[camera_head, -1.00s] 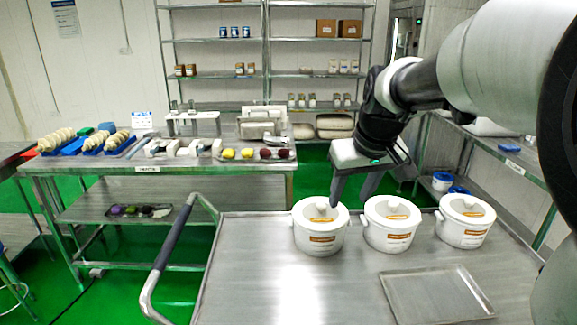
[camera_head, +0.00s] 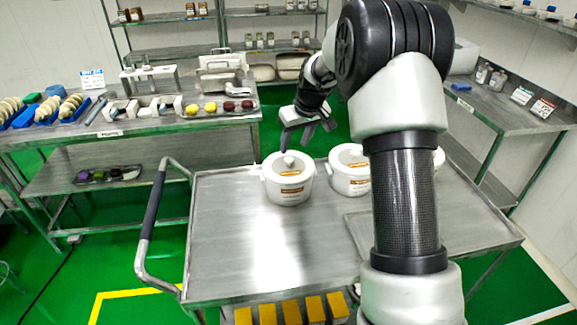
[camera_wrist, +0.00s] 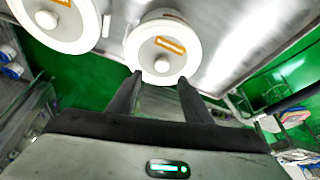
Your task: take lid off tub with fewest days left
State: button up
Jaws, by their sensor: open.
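Three white lidded tubs with orange labels stand in a row on the metal cart (camera_head: 230,240). The left tub (camera_head: 288,190) is in full view, the middle tub (camera_head: 345,186) is partly behind my arm, and only an edge of the right tub (camera_head: 438,158) shows. The labels are too small to read. My gripper (camera_head: 296,140) is open and empty, just behind and above the left tub. In the wrist view, my fingers (camera_wrist: 160,78) point at the near rim of the left tub (camera_wrist: 146,36), with its round lid knob (camera_wrist: 162,66) beyond the fingertips. Another tub (camera_wrist: 85,12) is at upper left.
A shallow metal tray (camera_head: 357,232) lies on the cart, partly hidden by my arm. Behind stands a work table (camera_head: 190,122) with food pieces and tools. Yellow blocks (camera_head: 290,312) sit below the cart's front.

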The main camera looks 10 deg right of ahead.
aim_at(288, 158)
jog(key=x, duration=0.7)
jog(key=shift+w+a+f+p, duration=0.15)
jog(key=shift+a+f+p, duration=0.1)
jog(key=shift+f+p, duration=0.1)
jog(key=c, duration=1.2)
jog(key=shift+o, duration=0.2)
jog(key=shift+r, duration=0.1)
